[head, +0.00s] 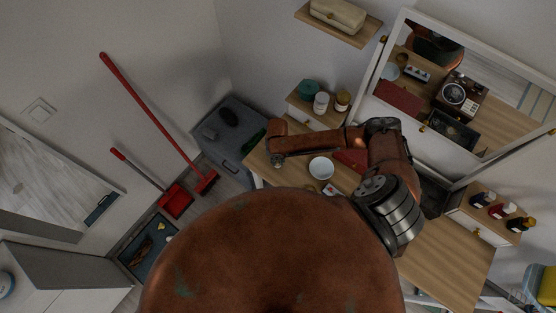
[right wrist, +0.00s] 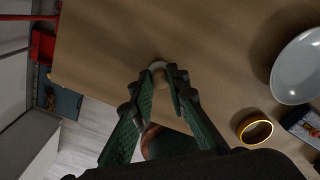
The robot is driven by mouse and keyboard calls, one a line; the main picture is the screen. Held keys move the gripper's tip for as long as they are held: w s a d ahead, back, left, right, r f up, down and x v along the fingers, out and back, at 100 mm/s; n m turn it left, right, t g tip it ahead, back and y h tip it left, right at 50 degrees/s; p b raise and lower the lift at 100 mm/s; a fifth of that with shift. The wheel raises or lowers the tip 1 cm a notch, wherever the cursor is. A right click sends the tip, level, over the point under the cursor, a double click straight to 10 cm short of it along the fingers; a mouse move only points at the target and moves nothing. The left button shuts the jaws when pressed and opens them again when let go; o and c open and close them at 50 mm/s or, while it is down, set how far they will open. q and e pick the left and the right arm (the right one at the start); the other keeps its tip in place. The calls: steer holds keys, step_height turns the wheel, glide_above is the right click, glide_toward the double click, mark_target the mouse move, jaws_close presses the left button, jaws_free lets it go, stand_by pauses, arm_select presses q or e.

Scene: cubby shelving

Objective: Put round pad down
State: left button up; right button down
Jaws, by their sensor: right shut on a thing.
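The round pad (right wrist: 158,68) is a small pale, beige disc in the right wrist view, between the tips of my right gripper. My right gripper (right wrist: 162,78) has green fingers and is shut on the pad, over the wooden tabletop (right wrist: 205,50) near its edge. I cannot tell whether the pad touches the wood. In the head view my right gripper (head: 276,160) is small and dark at the left end of the table, and the pad cannot be made out there. My left gripper is not in view.
A white bowl (right wrist: 297,68) and a gold ring (right wrist: 255,129) lie right of the gripper. A dark box (right wrist: 302,124) lies beside them. In the head view, a grey bin (head: 228,140) stands left of the table. Bare wood surrounds the pad.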

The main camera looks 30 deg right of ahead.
steer(key=c, duration=1.9)
jaws_free()
steer(key=shift+f+b, duration=0.25)
steer(key=shift+b, duration=0.35)
step_height(320, 180, up, 8)
steer(key=shift+d+f, duration=0.1)
steer(key=shift+d, duration=0.05)
